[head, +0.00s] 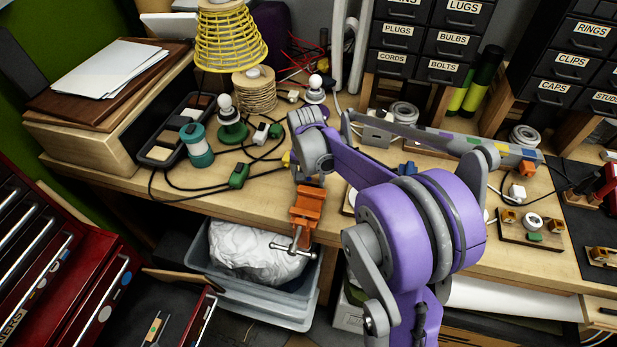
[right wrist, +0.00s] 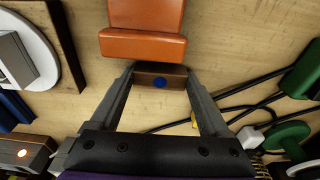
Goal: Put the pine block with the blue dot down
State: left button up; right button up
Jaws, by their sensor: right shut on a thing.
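The pine block (right wrist: 146,79) shows its blue dot in the right wrist view, between the two fingertips of my right gripper (right wrist: 160,79). The gripper is shut on it, one finger at each end. The orange vise (head: 308,210) is clamped at the front edge of the workbench (head: 240,208). In the right wrist view the orange vise (right wrist: 145,40) lies just beyond the block. In the head view the block is hidden behind my wrist, and I cannot tell whether it touches the bench. My left gripper is not in view.
A clear bin (head: 265,300) with a white bag stands below the bench. Bare wood shows around the vise in the wrist view.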

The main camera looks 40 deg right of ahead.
jog(key=shift+f, duration=0.25)
jog(key=o, duration=1.2)
jog(key=shift+r, duration=0.1)
jog(key=shift+c, duration=0.2)
